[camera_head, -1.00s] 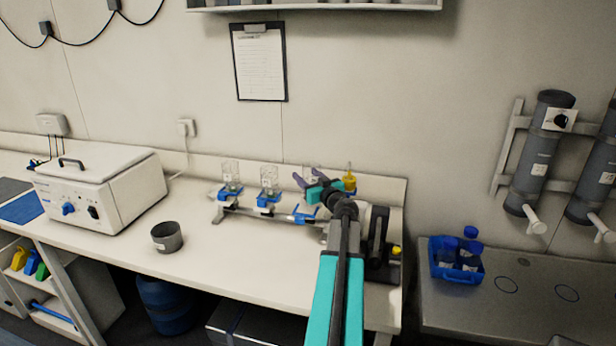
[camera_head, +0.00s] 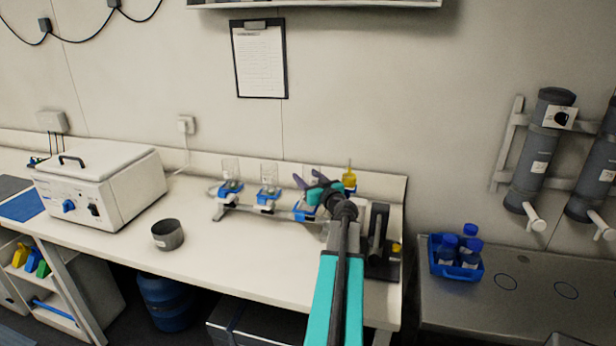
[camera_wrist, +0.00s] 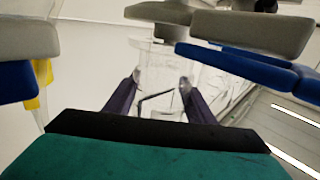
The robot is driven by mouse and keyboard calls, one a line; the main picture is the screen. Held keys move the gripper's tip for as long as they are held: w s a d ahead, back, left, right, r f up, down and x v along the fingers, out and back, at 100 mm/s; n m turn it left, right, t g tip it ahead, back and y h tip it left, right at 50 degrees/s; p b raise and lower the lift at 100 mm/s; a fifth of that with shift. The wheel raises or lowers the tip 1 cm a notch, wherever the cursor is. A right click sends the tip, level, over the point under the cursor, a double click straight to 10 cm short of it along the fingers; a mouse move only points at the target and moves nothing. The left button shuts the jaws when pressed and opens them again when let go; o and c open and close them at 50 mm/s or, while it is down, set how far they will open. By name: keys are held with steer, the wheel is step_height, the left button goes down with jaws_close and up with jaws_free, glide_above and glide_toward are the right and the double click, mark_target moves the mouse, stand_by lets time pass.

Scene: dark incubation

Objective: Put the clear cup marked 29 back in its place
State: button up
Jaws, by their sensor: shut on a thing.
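My gripper (camera_head: 310,181) is at the right end of a low rack on the bench, by the rack's third blue holder (camera_head: 303,213). In the wrist view its two purple fingers (camera_wrist: 160,88) are shut on a clear cup (camera_wrist: 160,68), which lies between them. In the head view I cannot make out the held cup behind the gripper. No number on it is readable. Two other clear cups (camera_head: 230,170) (camera_head: 268,174) stand upright in the left and middle blue holders. Grey and blue blocks (camera_wrist: 255,35) are close around the held cup in the wrist view.
A yellow bottle (camera_head: 349,181) stands behind my gripper. A dark device (camera_head: 379,240) is right of my arm. A grey bowl (camera_head: 167,235) and a white lab unit (camera_head: 100,185) are to the left. The front middle of the bench is clear.

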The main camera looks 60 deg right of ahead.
steer(key=shift+f, duration=0.7)
steer(key=o, duration=1.2)
steer(key=shift+a, duration=0.1)
